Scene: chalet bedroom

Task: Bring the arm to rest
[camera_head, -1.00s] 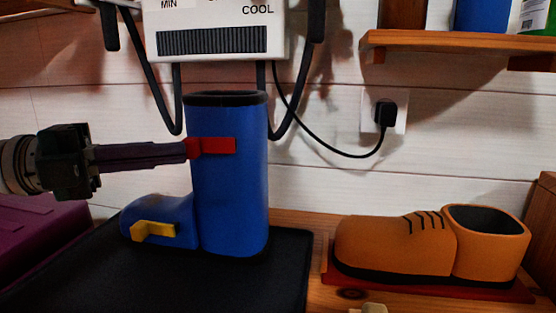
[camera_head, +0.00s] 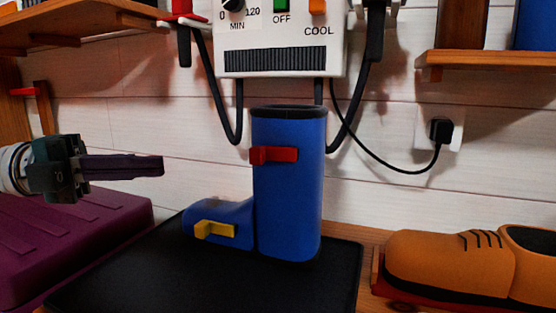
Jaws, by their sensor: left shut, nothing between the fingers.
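My left gripper (camera_head: 160,166) comes in from the left, shut and empty. It hangs in the air above the purple case and left of the blue boot, with a gap between its tips and the boot. The blue boot (camera_head: 287,210) stands upright on a black mat (camera_head: 110,278), toe pointing left. It has a red strap (camera_head: 273,154) on its shaft and a yellow strap (camera_head: 214,230) on its foot. My right gripper is not in view.
A purple ridged case (camera_head: 80,235) lies at the left. An orange shoe (camera_head: 450,262) sits at the right. A white dryer unit (camera_head: 283,35) with hanging black tubes is on the wall above the boot. Wooden shelves (camera_head: 475,58) jut out at upper right and upper left.

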